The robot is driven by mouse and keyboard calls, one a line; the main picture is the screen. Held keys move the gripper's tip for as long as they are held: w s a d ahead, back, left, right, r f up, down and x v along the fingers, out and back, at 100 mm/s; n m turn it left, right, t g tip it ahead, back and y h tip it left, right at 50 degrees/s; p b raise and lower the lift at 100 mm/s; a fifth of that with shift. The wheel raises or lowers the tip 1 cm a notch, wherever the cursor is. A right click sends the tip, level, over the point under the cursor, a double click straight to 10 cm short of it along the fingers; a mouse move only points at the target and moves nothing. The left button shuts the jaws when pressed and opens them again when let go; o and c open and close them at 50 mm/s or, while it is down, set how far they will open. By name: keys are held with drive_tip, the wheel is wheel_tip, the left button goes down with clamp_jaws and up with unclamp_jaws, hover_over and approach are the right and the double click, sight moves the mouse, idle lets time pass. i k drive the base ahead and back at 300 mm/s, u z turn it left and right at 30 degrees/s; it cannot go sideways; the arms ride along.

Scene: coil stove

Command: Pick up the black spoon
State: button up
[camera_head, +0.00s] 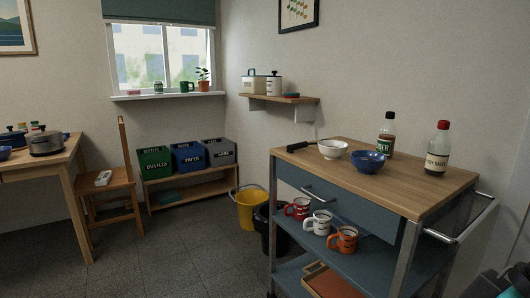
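A black long-handled utensil (298,147) lies on the wooden top of the trolley, at its left end. It may be the black spoon, but it is too small to tell its shape for sure. Its right end meets or passes behind the white bowl (332,149) in this view. My gripper is not in view.
On the trolley top (405,184) stand a blue bowl (369,162), a dark sauce bottle (387,134) and a red-capped bottle (437,149). Mugs (318,223) sit on the shelf below. A yellow bucket (250,209) and black bin (270,229) stand left of the trolley. The floor (165,262) left of it is clear.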

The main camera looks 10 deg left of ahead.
sight(290, 148)
drive_tip(key=z, duration=0.3)
drive_tip(key=k, duration=0.2)
drive_tip(key=u, duration=1.4)
drive_tip(key=i, duration=1.85)
drive_tip(key=z, duration=0.2)
